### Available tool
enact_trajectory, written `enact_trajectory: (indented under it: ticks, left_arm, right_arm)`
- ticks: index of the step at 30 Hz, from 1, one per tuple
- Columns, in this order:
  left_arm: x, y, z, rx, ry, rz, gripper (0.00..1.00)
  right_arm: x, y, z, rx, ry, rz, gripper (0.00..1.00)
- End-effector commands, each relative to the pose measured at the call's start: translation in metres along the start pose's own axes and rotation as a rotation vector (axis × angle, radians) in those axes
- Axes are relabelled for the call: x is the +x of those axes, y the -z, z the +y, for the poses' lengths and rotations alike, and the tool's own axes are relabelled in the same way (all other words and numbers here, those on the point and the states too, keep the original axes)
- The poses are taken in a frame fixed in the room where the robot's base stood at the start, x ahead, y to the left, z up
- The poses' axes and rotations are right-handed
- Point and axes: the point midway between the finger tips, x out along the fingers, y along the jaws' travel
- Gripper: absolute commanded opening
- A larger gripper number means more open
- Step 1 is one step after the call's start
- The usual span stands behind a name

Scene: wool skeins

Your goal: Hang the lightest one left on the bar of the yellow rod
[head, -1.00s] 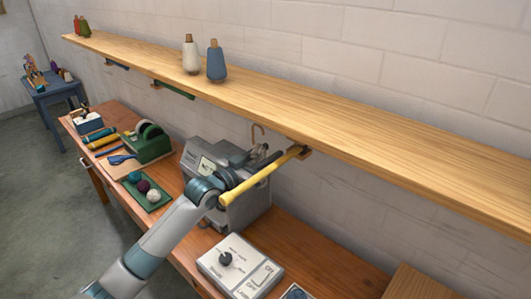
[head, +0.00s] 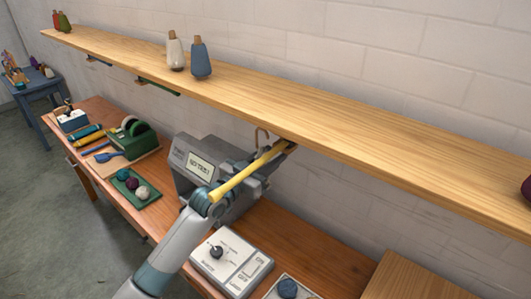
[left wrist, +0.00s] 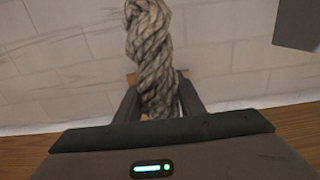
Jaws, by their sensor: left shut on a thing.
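The yellow rod (head: 248,174) sticks out from under the front edge of the long wooden shelf, toward me. My left arm comes up from the bottom in the head view and its wrist is by the rod's near end. The rod and wrist hide the fingers there. In the left wrist view my left gripper (left wrist: 158,100) is shut on a twisted grey-beige skein (left wrist: 150,45), which stretches up and away from the fingers. I cannot make out the skein in the head view. My right gripper is not in view.
The wooden shelf (head: 330,115) carries a white cone (head: 175,52) and a blue cone (head: 200,60). A blue rod (head: 98,61) and a green rod (head: 158,88) are under it. A grey machine (head: 190,165), a control box (head: 228,262) and a green tray (head: 150,198) with balls stand on the bench.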

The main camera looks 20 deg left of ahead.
Motion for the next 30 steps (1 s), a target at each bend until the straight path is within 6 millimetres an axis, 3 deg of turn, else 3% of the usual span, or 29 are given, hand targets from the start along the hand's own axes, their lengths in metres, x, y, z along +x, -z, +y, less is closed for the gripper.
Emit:
enact_trajectory:
  ticks: [22,30]
  left_arm:
    - [-0.001,0.000,0.050,-0.002,0.000,0.001,0.14]
    - [0.000,-0.018,0.049,0.000,0.001,-0.001,0.14]
  right_arm:
    - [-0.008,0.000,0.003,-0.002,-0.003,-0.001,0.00]
    - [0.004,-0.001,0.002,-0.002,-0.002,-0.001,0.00]
